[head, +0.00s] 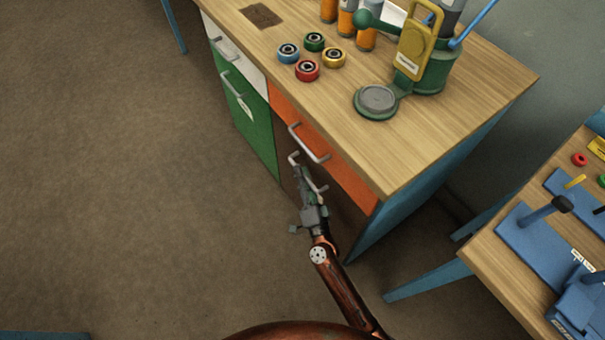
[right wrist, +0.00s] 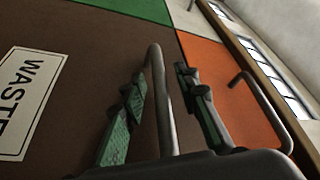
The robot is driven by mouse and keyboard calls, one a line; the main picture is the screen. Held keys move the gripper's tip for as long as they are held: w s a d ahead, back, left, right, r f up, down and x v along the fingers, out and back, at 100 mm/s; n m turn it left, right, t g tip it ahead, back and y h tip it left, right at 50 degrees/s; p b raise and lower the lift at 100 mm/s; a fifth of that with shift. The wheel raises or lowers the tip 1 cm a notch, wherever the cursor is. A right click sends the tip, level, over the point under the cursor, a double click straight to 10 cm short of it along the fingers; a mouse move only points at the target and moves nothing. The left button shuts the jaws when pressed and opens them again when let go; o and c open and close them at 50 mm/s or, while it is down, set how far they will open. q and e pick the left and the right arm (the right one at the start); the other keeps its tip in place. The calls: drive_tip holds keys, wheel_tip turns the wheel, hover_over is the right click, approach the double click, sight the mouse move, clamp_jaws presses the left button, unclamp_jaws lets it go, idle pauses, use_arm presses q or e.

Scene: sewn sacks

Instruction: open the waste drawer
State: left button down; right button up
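The waste drawer has a brown front, seen in the right wrist view (right wrist: 85,80) with a white WASTE label (right wrist: 25,100). In the head view its front (head: 288,182) is below the orange drawer, partly hidden by my right arm, and looks shut. Its grey bar handle (right wrist: 157,85) also shows in the head view (head: 293,158). My right gripper (head: 308,180) is at this handle. In the right wrist view its green-padded fingers (right wrist: 160,90) are apart, one on each side of the bar, with visible gaps. My left gripper is not in view.
The orange drawer (head: 340,165) and its handle (head: 312,150) are just above. A green front (head: 248,120) is to the left. Wheels, bottles and a green press (head: 433,75) stand on the bench top. The floor (head: 120,190) at left is clear. A second table (head: 495,255) stands at right.

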drive_tip(key=shift+c, duration=0.3)
clamp_jaws()
idle(0.3)
